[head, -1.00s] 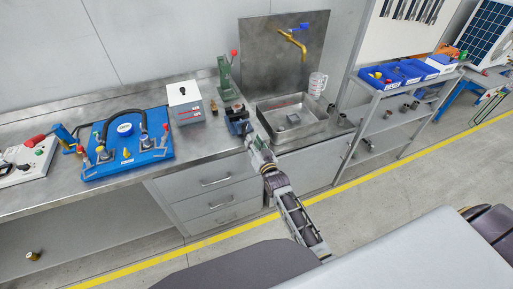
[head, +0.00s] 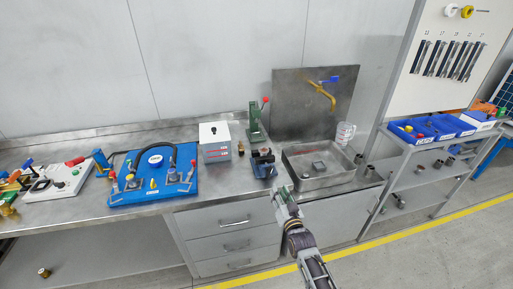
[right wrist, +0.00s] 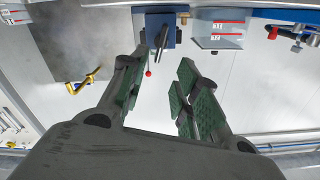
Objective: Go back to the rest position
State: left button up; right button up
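My right gripper (head: 284,196) is in front of the bench edge in the head view, below the blue vise and left of the sink tray. In the right wrist view its two green-padded fingers (right wrist: 160,85) stand apart with nothing between them in grip. A blue vise (head: 263,164) stands on the bench just beyond it; it also shows at the top of the right wrist view (right wrist: 172,30). My left gripper is in neither view.
The steel sink tray (head: 330,183) lies under a yellow tap (head: 320,92). A blue pump board (head: 150,199), a grey box (head: 214,152) and a green press (head: 256,127) stand on the bench. A shelf rack (head: 400,170) stands to the right. Floor shows in front.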

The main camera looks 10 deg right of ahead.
jog(key=s+a+f+n+g, duration=0.1)
jog(key=s+f+g, duration=0.35)
jog(key=f, duration=0.85)
jog(key=s+a+f+n+g, duration=0.1)
jog(key=s+f+n+g, duration=0.1)
jog(key=s+f, duration=0.75)
jog(key=s+a+f+n+g, duration=0.1)
jog(key=s+f+g, duration=0.25)
jog(key=f, duration=1.15)
jog(key=s+d+f+g, duration=0.2)
jog(key=s+f, duration=0.4)
jog(key=s, duration=0.6)
jog(key=s+d+f+n+g, duration=0.1)
jog(key=s+f, duration=0.4)
jog(key=s, duration=0.7)
jog(key=s+d+f+g, duration=0.4)
jog(key=s+f, duration=0.2)
jog(key=s, duration=0.7)
jog(key=shift+d+f+n+h, duration=0.25)
jog(key=shift+f+n+h, duration=0.05)
jog(key=shift+f, duration=0.2)
